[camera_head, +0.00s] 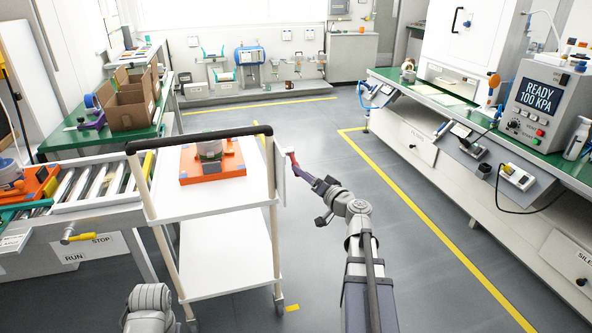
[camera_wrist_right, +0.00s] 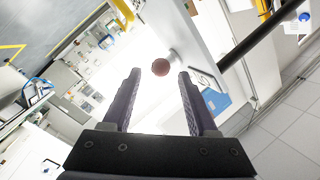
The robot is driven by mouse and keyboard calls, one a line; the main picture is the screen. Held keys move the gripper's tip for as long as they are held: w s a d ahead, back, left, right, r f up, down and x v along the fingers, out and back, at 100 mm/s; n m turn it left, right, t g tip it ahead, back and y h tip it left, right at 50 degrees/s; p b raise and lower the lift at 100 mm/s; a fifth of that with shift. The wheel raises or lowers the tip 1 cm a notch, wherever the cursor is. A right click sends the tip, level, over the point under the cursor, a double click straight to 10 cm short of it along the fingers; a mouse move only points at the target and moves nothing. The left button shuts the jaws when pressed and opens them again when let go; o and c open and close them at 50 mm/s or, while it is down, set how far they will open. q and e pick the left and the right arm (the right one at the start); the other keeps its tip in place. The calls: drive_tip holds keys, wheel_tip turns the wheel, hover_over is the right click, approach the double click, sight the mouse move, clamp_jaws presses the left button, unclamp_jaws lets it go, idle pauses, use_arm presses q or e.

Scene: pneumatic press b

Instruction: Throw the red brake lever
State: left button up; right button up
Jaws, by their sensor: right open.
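The red brake lever (camera_head: 292,159) shows at the right side of the white cart (camera_head: 238,185), beside its side panel. My right gripper (camera_head: 302,170) reaches to it from the lower right and partly overlaps it in the head view. In the right wrist view the lever's round, dark red knob (camera_wrist_right: 160,67) shows end-on, ahead of and between the fingertips of my open right gripper (camera_wrist_right: 158,78). I see no contact between knob and fingers. My left gripper is not in view; only a grey part of my left arm shows at the bottom left.
An orange fixture (camera_head: 212,162) sits on the cart's top, behind the black handle bar (camera_head: 198,137). A roller conveyor (camera_head: 95,185) with a RUN/STOP handle stands left of the cart. A green-topped bench (camera_head: 440,103) runs along the right. The floor between is clear.

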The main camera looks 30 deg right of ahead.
sight(294, 161)
drive_tip(key=shift+w+a, duration=0.2)
drive_tip(key=shift+w, duration=1.95)
clamp_jaws()
